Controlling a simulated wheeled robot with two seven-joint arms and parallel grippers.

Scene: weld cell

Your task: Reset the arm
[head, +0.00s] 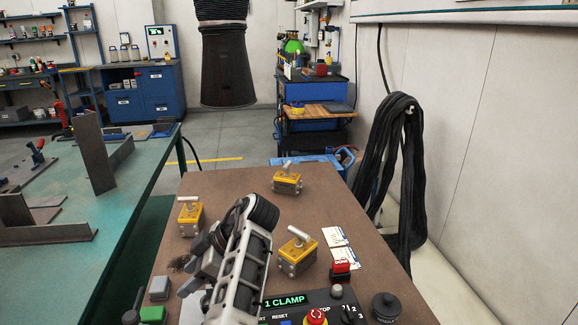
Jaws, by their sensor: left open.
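A black control panel (330,303) lies at the bottom of the head view. Its display (284,301) reads "1 CLAMP" in green. A RESET label shows below the display, partly cut off by the frame edge. A red stop button (316,317) and a selector marked 1, 2, 3 (348,314) sit to its right. My left gripper (193,273) is open and appears empty above the brown table, left of the panel. My silver and black wrist covers part of the table and the panel's left side. My right gripper is out of view.
Several yellow blocks with silver levers stand on the brown table (240,184), one (297,255) close to my wrist. A red-topped block (341,267), white cards (339,243) and a green button box (152,315) are nearby. A green welding table (60,265) stands left.

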